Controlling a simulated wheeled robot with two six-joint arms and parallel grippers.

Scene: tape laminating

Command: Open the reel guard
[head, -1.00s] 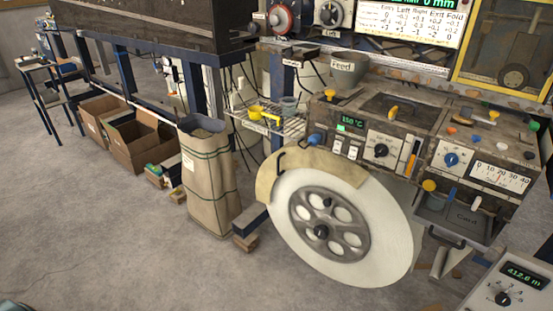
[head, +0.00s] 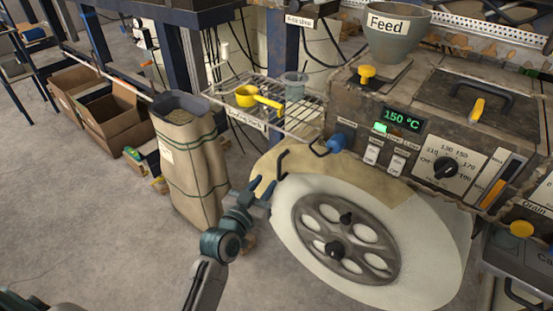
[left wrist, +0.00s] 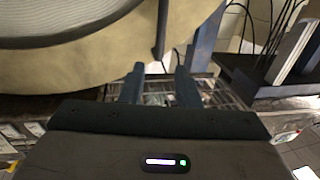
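The reel guard (head: 262,172) is a tan curved cover over the upper edge of the large white reel (head: 440,250). Its dark bracket handle (head: 282,162) stands at the guard's upper left end. My left gripper (head: 262,187) is just below and left of the handle, with its fingers apart and nothing between them. In the left wrist view the open left gripper (left wrist: 160,80) points at the guard's tan edge (left wrist: 105,68); a dark upright bar, probably the handle, shows just beyond the fingertips. My right gripper is not in view.
A tan paper sack (head: 185,165) stands left of my left arm. A wire shelf (head: 290,110) with a yellow scoop (head: 258,97) is behind the guard. The heater box (head: 430,140) is at the right.

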